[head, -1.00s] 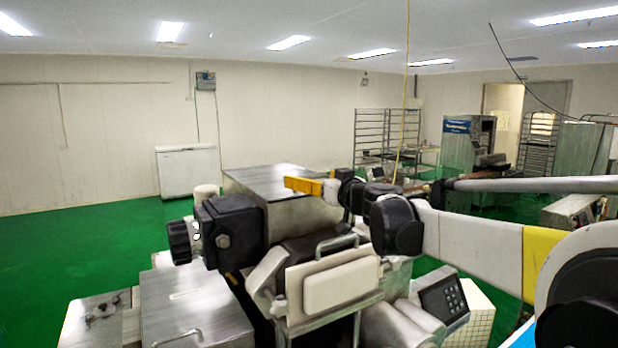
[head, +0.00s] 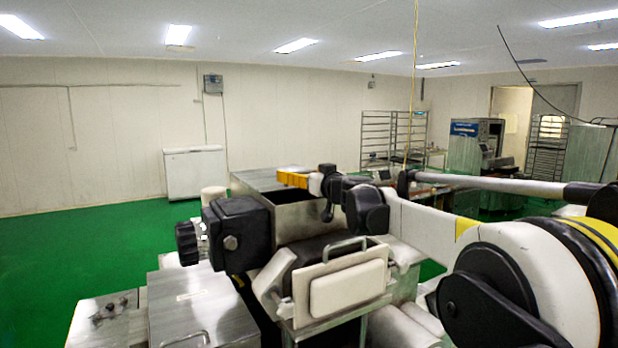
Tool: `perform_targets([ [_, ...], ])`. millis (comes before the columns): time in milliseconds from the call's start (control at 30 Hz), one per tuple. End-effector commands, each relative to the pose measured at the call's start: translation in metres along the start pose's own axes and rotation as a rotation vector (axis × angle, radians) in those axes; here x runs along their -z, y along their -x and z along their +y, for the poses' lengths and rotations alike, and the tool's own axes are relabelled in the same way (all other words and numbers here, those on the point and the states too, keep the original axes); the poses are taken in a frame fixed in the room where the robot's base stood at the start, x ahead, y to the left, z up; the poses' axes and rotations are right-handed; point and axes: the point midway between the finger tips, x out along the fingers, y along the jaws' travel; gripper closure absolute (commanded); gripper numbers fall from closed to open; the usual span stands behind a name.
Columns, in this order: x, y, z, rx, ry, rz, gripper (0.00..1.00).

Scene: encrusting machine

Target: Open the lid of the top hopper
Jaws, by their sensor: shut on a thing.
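The top hopper (head: 292,222) is a metal box on the machine, left of centre in the head view. The fingertips and the exact contact are too small and partly hidden to make out. A yellow piece (head: 293,179) beside my gripper reaches over the lid.
A black motor housing with a knob (head: 237,233) stands left of the hopper. A pale panel with a metal handle (head: 345,285) faces me below it. A lower steel cover (head: 200,312) is at the front left. Open green floor (head: 90,255) lies further left.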

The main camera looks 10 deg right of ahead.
Motion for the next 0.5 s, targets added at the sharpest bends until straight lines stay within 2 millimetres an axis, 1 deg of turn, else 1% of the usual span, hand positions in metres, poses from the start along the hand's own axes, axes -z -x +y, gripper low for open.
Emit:
perform_targets([
  [267, -0.0002, -0.0005, 0.0009, -0.002, -0.003, 0.0, 0.47],
  [300, -0.0003, -0.0005, 0.0009, -0.002, -0.003, 0.0, 0.0],
  [500, -0.0003, -0.0003, 0.0006, -0.001, -0.002, 0.0, 0.0],
])
